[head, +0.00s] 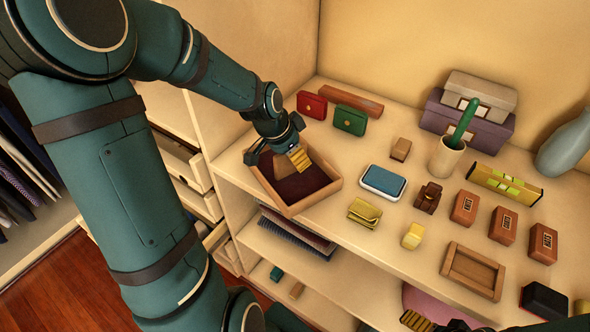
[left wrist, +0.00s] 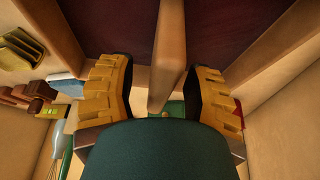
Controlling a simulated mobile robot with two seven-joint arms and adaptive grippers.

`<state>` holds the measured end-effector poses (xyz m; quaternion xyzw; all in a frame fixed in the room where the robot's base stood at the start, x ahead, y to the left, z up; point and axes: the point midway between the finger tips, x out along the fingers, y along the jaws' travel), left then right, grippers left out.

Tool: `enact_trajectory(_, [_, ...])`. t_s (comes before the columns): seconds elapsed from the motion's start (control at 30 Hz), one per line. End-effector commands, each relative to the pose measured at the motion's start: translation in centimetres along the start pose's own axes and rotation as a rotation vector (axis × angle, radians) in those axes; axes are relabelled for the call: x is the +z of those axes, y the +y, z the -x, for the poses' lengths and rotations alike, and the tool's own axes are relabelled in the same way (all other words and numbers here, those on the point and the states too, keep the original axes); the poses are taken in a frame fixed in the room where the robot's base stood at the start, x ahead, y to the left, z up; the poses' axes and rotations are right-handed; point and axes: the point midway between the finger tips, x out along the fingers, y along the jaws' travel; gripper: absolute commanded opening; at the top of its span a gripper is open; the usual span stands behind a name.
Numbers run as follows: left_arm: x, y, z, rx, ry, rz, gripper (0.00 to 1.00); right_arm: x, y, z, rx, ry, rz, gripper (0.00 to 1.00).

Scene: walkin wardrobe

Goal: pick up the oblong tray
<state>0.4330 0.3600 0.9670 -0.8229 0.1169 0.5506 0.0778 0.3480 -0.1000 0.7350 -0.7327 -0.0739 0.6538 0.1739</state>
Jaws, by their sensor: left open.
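A wooden tray with a dark red lining (head: 318,199) sits at the left front of the shelf; its lining and walls fill the top of the left wrist view. A wooden divider (left wrist: 168,60) runs across its middle. My left gripper (head: 297,157) is over this tray, open, with its yellow ribbed fingers on either side of the divider in the left wrist view (left wrist: 165,88). I cannot tell whether they touch it. A smaller shallow wooden tray (head: 458,279) lies at the right front. My right gripper (head: 418,321) shows only partly at the bottom edge.
Red (head: 311,105) and green (head: 350,120) purses stand behind the lined tray. Several brown boxes are farther right. Shelf compartments lie below.

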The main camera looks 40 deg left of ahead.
Motion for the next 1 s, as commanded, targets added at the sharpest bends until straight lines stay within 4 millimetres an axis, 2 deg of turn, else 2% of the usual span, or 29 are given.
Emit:
enact_trajectory(0.87, [0.14, -0.01, -0.35, 0.0, 0.0, 0.0, 0.5, 0.03, 0.11, -0.3, 0.0, 0.0, 0.0, 1.0])
enact_trajectory(0.9, [0.14, -0.01, -0.35, 0.0, 0.0, 0.0, 0.53, 0.03, 0.11, -0.3, 0.0, 0.0, 0.0, 1.0])
enact_trajectory(0.97, [0.14, 0.0, -0.35, 0.0, 0.0, 0.0, 0.32, 0.03, 0.11, -0.3, 0.0, 0.0, 0.0, 1.0])
enact_trajectory(1.0, [0.14, 0.0, -0.35, 0.0, 0.0, 0.0, 0.18, 0.03, 0.11, -0.3, 0.0, 0.0, 0.0, 1.0])
